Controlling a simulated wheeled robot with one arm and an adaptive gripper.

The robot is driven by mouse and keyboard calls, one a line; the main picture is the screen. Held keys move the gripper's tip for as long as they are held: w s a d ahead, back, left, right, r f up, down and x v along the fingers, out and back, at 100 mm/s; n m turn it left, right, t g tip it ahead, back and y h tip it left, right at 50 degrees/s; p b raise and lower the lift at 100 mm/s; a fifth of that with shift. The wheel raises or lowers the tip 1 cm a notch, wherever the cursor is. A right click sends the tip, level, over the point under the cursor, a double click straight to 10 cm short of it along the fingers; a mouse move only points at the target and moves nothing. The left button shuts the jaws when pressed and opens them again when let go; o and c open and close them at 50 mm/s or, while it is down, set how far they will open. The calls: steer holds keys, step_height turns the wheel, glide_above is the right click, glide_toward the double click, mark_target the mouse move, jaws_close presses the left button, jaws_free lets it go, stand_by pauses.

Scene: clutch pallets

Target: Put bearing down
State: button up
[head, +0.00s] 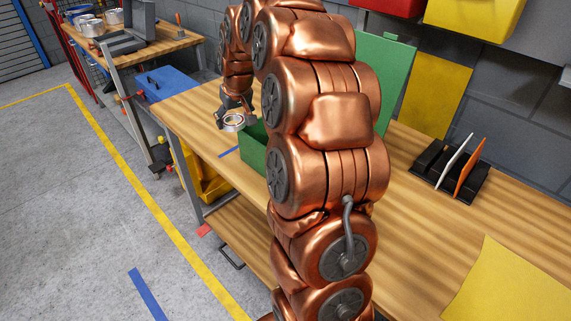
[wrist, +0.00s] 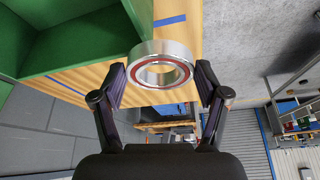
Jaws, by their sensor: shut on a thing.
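The bearing (wrist: 160,66) is a silver ring with a red inner band, and my gripper (wrist: 160,85) is shut on it in the wrist view, one finger on each side. In the head view the bearing (head: 234,122) shows below my gripper (head: 236,108), over the far left part of the wooden workbench (head: 190,115). It is just left of a green box (head: 254,150). I cannot tell whether the bearing touches the bench top. My arm hides part of the box.
A blue tape strip (head: 229,153) lies on the bench near the bearing. A black rack (head: 450,172) and a yellow sheet (head: 510,290) are on the right. A second bench (head: 150,48) with metal parts stands at the back left. Grey floor is open on the left.

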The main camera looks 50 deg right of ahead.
steer(key=s+d+f+m+b, duration=0.25)
steer(key=s+d+b, duration=0.4)
steer(key=d, duration=0.65)
steer(key=shift+n+h, duration=0.25)
steer(key=shift+h, duration=0.15)
steer(key=shift+s+f+p, duration=0.2)
steer(key=shift+f+p, duration=0.35)
steer(key=shift+f, duration=1.15)
steer(key=shift+s+f+p, duration=0.2)
steer(key=shift+f+p, duration=0.3)
steer(key=shift+f, duration=1.15)
steer(key=shift+s+f+p, duration=0.2)
steer(key=shift+f+p, duration=0.35)
steer(key=shift+f, duration=1.15)
steer(key=shift+f, duration=0.2)
steer(key=o, duration=1.6)
steer(key=shift+c, duration=0.2)
steer(key=b+v, duration=0.1)
steer(key=v, duration=1.1)
steer(key=shift+r+b, duration=0.25)
steer(key=shift+b, duration=0.15)
steer(key=shift+w, duration=0.15)
